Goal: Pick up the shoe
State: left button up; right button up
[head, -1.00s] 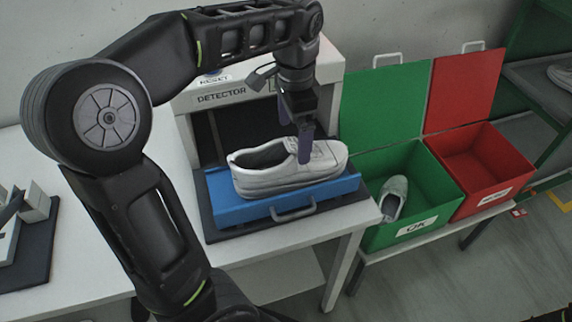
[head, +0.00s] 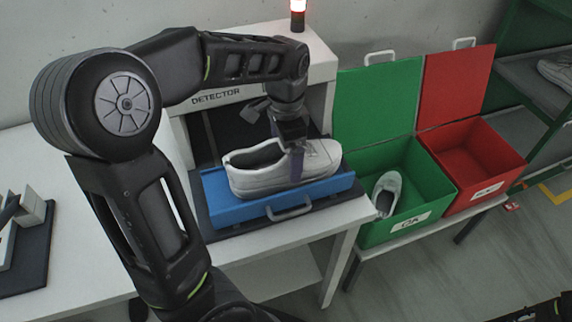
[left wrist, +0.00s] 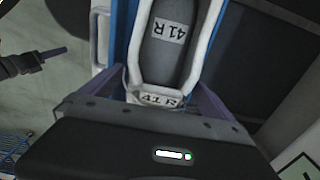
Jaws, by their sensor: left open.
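A white shoe (head: 262,178) lies on the blue tray (head: 240,208) in front of the detector. In the left wrist view the shoe (left wrist: 168,60) shows its grey insole with a "41 R" label and a tongue label. My left gripper (head: 293,162) is open over the laced part of the shoe, one finger down its near side; the far finger is hidden. In the left wrist view its fingers (left wrist: 155,100) stand on both sides of the shoe. What looks like my right gripper (left wrist: 45,55) shows at the left of that view; its opening is unclear.
The detector (head: 215,97) stands behind the tray with a lit red lamp (head: 298,14) on top. To the right are a green OK bin (head: 433,185) with a shoe (head: 387,194) inside and a red bin (head: 495,160), lids raised. A shelf (head: 525,75) stands at far right.

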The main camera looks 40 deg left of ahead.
pick_arm(q)
jog(key=shift+f, duration=0.45)
jog(key=shift+c, duration=0.6)
jog(key=c, duration=1.7)
notch_tip(320, 180, up, 10)
jog(key=shift+r+b, duration=0.1)
jog(key=shift+b, duration=0.25)
